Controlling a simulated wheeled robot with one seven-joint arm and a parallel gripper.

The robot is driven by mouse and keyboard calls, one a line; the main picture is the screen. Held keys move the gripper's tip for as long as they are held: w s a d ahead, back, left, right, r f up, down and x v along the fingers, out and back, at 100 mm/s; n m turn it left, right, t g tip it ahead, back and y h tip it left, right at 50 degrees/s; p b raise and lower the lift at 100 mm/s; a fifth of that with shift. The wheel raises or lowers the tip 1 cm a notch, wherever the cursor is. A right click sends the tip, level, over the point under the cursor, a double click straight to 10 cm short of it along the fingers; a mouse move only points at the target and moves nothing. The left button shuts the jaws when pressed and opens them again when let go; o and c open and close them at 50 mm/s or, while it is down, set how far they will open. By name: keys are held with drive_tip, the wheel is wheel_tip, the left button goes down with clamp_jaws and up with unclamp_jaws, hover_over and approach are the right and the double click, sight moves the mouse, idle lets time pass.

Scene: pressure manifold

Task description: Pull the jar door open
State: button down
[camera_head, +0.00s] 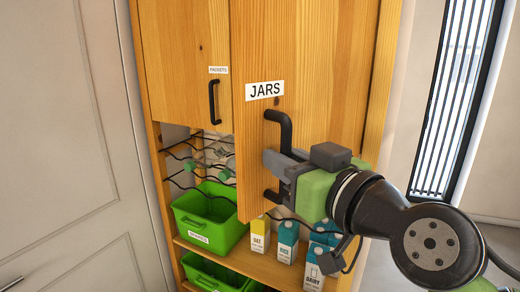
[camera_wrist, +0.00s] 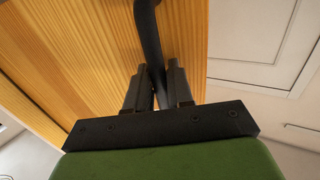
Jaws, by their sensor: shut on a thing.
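The jar door (camera_head: 315,60) is a wooden cabinet door with a white JARS label (camera_head: 264,91). It stands partly open, its left edge out in front of the neighbouring door. Its black bar handle (camera_head: 284,125) is upright near that edge. My gripper (camera_head: 278,163) is shut on this handle around its middle, covering part of it. In the wrist view the two fingers of my gripper (camera_wrist: 158,85) lie on either side of the handle (camera_wrist: 148,30), with the wooden door (camera_wrist: 85,50) behind.
The PACKETS door (camera_head: 180,60) with its own black handle (camera_head: 213,102) is closed at left. Below are wire racks, a green bin (camera_head: 210,218), another green bin (camera_head: 208,272) and several cartons (camera_head: 287,242). A grey door (camera_head: 70,150) stands left, a slatted window (camera_head: 458,95) right.

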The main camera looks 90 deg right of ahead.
drive_tip(key=shift+s+a+n+t+y, duration=0.4)
drive_tip(key=shift+s+a+t, duration=0.15)
drive_tip(key=shift+s, duration=0.2)
drive_tip(key=c, duration=1.2)
unclamp_jaws()
drive_tip(key=shift+o, duration=0.2)
drive_tip(key=v, duration=1.5)
drive_tip(key=shift+s+a, duration=0.15)
drive_tip(key=shift+a, duration=0.25)
